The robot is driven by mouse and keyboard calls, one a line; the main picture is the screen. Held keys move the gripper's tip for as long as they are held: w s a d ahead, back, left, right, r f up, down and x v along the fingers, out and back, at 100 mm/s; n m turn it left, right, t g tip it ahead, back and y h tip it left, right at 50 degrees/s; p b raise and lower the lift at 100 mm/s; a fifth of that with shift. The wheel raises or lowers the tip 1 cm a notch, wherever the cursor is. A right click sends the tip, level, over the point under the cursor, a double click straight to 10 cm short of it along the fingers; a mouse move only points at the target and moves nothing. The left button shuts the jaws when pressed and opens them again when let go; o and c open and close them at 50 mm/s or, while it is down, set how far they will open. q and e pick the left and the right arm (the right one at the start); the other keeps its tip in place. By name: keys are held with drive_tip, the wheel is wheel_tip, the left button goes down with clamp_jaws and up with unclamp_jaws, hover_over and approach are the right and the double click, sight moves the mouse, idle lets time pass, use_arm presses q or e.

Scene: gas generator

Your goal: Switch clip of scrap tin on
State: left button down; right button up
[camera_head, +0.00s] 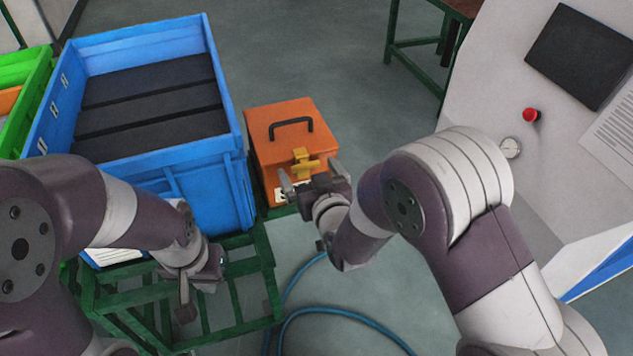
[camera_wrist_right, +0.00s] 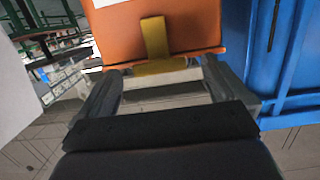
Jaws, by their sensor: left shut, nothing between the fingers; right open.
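The scrap tin is an orange box (camera_head: 275,125) with a black handle on its lid, and it also shows at the top of the right wrist view (camera_wrist_right: 190,28). Its yellow clip (camera_head: 304,163) is on the front side; in the right wrist view the clip (camera_wrist_right: 155,45) hangs over the box's lower edge. My right gripper (camera_head: 307,178) is open just in front of the clip, with its fingers (camera_wrist_right: 160,82) on either side below it. I cannot tell whether they touch it. My left gripper (camera_head: 190,300) is shut and empty, low by the green stand, away from the tin.
A large blue crate (camera_head: 232,110) with dark slabs inside stands left of the tin. A green frame stand (camera_head: 255,265) is below it. A white panel (camera_head: 480,75) with a red button (camera_head: 531,115) and a gauge is at the right. A blue hose (camera_head: 340,310) lies on the floor.

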drive_tip(key=v, duration=1.2)
drive_tip(key=shift+p, duration=0.45)
drive_tip(key=s+d+f+g+h, duration=0.2)
drive_tip(key=s+f+g, duration=0.4)
drive_tip(key=f+g, duration=0.3)
drive_tip(key=s+d+g+h, duration=0.2)
drive_tip(key=s+d+g, duration=0.25)
drive_tip(key=d, duration=0.25)
drive_tip(key=w+d+r+m+h, duration=0.1)
drive_tip(key=w+d+r+m, duration=0.1)
drive_tip(key=d+r+m, duration=0.3)
wheel_tip(320, 180, up, 16)
drive_tip(key=n+p, duration=0.1)
drive_tip(key=p, duration=1.7)
drive_tip(key=shift+s+d+n, duration=0.25)
drive_tip(key=shift+s+n, duration=0.05)
drive_tip(key=shift+f, duration=0.15)
